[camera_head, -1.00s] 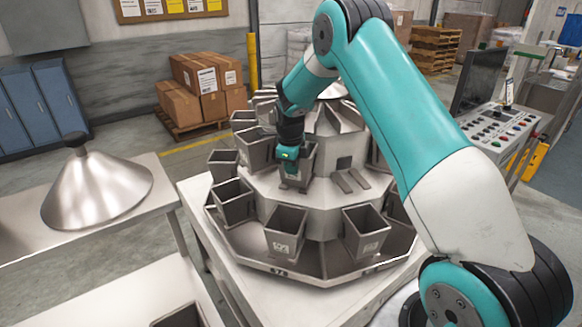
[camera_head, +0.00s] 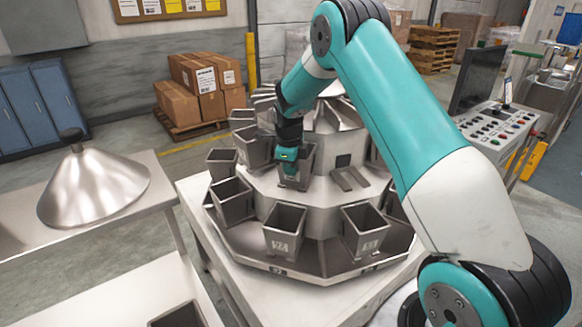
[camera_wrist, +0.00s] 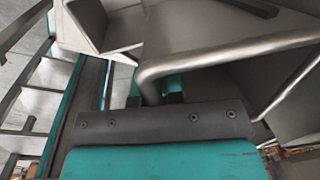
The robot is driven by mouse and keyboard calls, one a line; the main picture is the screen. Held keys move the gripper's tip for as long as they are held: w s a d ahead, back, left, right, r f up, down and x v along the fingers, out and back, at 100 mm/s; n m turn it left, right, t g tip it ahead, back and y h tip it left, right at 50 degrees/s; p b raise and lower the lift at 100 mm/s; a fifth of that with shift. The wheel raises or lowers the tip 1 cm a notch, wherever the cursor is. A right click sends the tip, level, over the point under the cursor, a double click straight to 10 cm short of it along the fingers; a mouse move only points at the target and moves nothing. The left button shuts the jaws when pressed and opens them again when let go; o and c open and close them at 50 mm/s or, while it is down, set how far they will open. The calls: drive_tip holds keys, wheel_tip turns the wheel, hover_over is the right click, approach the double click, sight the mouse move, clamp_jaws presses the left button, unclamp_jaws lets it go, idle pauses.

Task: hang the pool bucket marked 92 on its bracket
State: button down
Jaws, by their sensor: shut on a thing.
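My gripper (camera_head: 288,160) is shut on a grey metal bucket (camera_head: 299,171) on the upper tier of the round weigher (camera_head: 305,213).
Other buckets stand close by on the lower tier, including a left one (camera_head: 232,201), a front one (camera_head: 284,231) and a right one (camera_head: 364,232). A steel cone (camera_head: 94,189) lies on the left bench (camera_head: 150,203). A control panel (camera_head: 499,126) stands at right.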

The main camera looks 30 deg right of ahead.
drive_tip(key=c, duration=1.1)
unclamp_jaws()
drive_tip(key=shift+c, duration=0.2)
wheel_tip(320, 180, up, 17)
drive_tip(key=s+a+b, duration=0.1)
drive_tip(key=a+b, duration=0.1)
drive_tip(key=b, duration=0.2)
drive_tip(key=shift+s+r, duration=0.2)
drive_tip(key=s+a+n+y, duration=0.2)
drive_tip(key=s+a+n, duration=1)
drive_tip(key=a+n, duration=0.3)
drive_tip(key=s+a+f+n+y, duration=0.1)
drive_tip(key=s+a+n, duration=0.2)
drive_tip(key=s+n, duration=0.4)
drive_tip(key=s+a+f+n+y, duration=0.1)
drive_tip(key=s+a+n, duration=0.2)
drive_tip(key=s+n, duration=0.3)
drive_tip(key=s+a+n+g+y+b, duration=0.1)
drive_tip(key=s+a+n, duration=0.2)
drive_tip(key=s+n, duration=0.4)
drive_tip(key=s, duration=0.2)
drive_tip(key=shift+s+a+f+n, duration=0.25)
drive_tip(key=shift+s+f+n, duration=0.05)
drive_tip(key=shift+s+f, duration=0.1)
